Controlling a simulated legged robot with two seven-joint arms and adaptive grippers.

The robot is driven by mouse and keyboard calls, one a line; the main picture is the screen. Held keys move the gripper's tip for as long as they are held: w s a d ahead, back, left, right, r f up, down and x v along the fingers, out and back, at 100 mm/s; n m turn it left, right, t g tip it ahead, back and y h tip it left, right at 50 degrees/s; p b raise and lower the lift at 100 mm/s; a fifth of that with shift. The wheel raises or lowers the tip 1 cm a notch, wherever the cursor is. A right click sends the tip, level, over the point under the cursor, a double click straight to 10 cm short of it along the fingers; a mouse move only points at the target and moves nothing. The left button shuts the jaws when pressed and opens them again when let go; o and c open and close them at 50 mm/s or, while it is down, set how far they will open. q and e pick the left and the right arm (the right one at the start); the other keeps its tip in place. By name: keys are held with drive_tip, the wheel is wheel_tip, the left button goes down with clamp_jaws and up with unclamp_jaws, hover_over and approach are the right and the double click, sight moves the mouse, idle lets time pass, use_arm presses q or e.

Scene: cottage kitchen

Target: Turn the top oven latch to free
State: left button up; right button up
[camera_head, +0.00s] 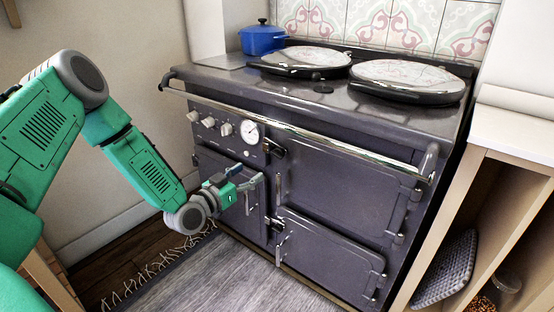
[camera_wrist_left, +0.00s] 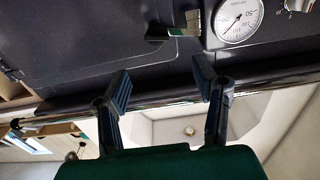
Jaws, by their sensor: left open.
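The top oven latch (camera_head: 273,148) is a small dark and chrome piece at the left edge of the upper oven door (camera_head: 335,180), just right of the round gauge (camera_head: 250,132). In the left wrist view the latch (camera_wrist_left: 174,32) is near the top centre, beside the gauge (camera_wrist_left: 238,18). My left gripper (camera_head: 247,176) is open and empty in front of the stove, below and left of the latch in the head view. In the wrist view its two fingers (camera_wrist_left: 162,80) are spread apart, and the latch lies beyond them, not between them. My right gripper is in neither view.
A chrome rail (camera_head: 300,132) runs along the stove front above the doors. A lower door latch (camera_head: 275,222) sits below. A blue pot (camera_head: 262,38) and two round lids (camera_head: 408,80) are on top. A wooden shelf unit (camera_head: 500,190) stands close on the right.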

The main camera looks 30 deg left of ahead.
sight(275, 155)
use_arm(q)
drive_tip(key=w+b, duration=0.1)
drive_tip(key=w, duration=0.3)
drive_tip(key=w+b, duration=0.1)
drive_tip(key=w, duration=0.3)
drive_tip(key=w+d+b, duration=0.1)
drive_tip(key=w, duration=0.3)
drive_tip(key=shift+w+b, duration=0.3)
drive_tip(key=shift+w, duration=0.1)
drive_tip(key=shift+w+d+r, duration=0.15)
drive_tip(key=shift+w+d, duration=0.15)
drive_tip(key=shift+w, duration=0.1)
drive_tip(key=shift+c, duration=0.4)
drive_tip(key=shift+a, duration=0.1)
clamp_jaws()
